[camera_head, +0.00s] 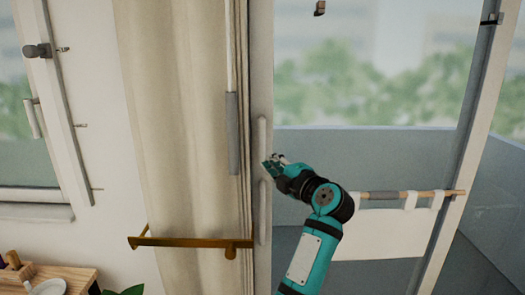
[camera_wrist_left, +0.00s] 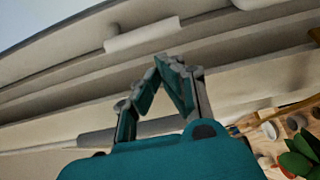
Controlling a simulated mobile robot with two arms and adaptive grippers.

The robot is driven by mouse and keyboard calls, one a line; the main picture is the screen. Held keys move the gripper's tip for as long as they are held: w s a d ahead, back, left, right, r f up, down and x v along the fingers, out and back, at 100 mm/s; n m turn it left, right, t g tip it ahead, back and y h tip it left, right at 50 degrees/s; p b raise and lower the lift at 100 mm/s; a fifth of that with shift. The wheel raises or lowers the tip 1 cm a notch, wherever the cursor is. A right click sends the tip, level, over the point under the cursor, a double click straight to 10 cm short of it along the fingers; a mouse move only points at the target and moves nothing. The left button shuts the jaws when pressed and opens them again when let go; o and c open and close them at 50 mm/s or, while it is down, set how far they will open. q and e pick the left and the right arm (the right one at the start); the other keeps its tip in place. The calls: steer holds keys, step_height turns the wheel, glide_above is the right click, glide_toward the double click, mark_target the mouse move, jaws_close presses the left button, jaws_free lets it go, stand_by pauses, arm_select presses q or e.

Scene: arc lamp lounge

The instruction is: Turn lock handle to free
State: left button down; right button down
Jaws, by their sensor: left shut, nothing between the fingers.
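A long pale upright handle bar (camera_head: 262,140) is on the light frame edge beside the curtain in the head view. It continues below my gripper, and I cannot tell whether it is one piece or two. My left gripper (camera_head: 271,164) is at the bar's middle, partly over it. Its fingers are shut and empty, and contact is unclear. In the left wrist view the fingertips (camera_wrist_left: 170,66) meet in a point, with a pale bar (camera_wrist_left: 142,35) beyond them. Which part is the lock handle is not certain. My right gripper is not in view.
A beige curtain (camera_head: 185,110) hangs left of the frame, with a brass bar (camera_head: 185,242) across its lower part. A grey-sleeved rod (camera_head: 232,132) hangs close by. Glass and a balcony lie to the right. A wooden table (camera_head: 70,274) with small items stands at lower left.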

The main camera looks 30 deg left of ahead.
mark_target(262, 137)
arm_select(q)
steer(key=p+x, duration=0.4)
steer(key=x, duration=0.6)
steer(key=shift+s+a, duration=0.2)
steer(key=shift+a, duration=0.05)
steer(key=shift+w, duration=0.15)
